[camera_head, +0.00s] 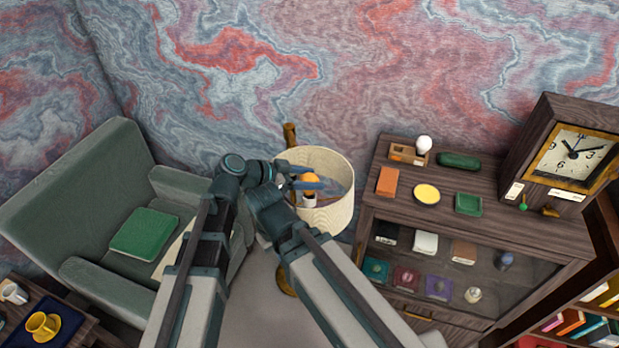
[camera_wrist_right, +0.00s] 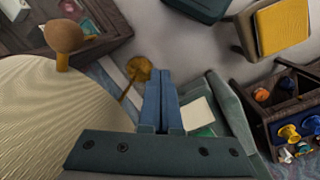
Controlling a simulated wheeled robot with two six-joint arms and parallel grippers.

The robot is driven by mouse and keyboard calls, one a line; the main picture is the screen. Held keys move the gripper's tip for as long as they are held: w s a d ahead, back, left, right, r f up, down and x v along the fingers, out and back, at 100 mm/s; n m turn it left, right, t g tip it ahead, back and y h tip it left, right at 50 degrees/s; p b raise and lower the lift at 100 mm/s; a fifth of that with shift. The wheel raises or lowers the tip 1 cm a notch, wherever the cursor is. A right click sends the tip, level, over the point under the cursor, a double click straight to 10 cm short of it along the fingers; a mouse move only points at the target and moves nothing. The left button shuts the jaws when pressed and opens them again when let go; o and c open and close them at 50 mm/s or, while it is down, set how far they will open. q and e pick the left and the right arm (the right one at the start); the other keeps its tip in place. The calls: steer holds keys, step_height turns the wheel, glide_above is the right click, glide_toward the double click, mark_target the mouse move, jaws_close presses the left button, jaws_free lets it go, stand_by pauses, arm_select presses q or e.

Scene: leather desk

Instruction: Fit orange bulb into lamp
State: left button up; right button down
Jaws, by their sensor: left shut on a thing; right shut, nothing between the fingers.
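The lamp has a cream, open-topped shade (camera_head: 335,210) standing between the armchair and the cabinet. The orange bulb (camera_head: 311,177) is inside the shade's opening, above a small white part (camera_head: 309,200). I cannot tell whether the bulb touches the socket. My left gripper (camera_head: 307,185) reaches over the shade's left rim and is shut on the bulb. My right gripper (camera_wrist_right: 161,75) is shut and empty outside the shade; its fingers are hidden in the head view. The right wrist view shows the ribbed shade (camera_wrist_right: 50,125) at left and the brass lamp base (camera_wrist_right: 140,68) beyond the fingers.
A green armchair (camera_head: 70,190) stands left. A dark wood cabinet (camera_head: 480,235) at right carries a white bulb (camera_head: 424,144) in a wooden holder, small dishes and a clock (camera_head: 570,155).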

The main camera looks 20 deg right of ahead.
arm_select(q)
steer(key=o, duration=1.4)
steer(key=shift+o, duration=0.2)
steer(key=shift+r, duration=0.15)
steer(key=shift+r+p, duration=4.4)
steer(key=shift+p, duration=0.15)
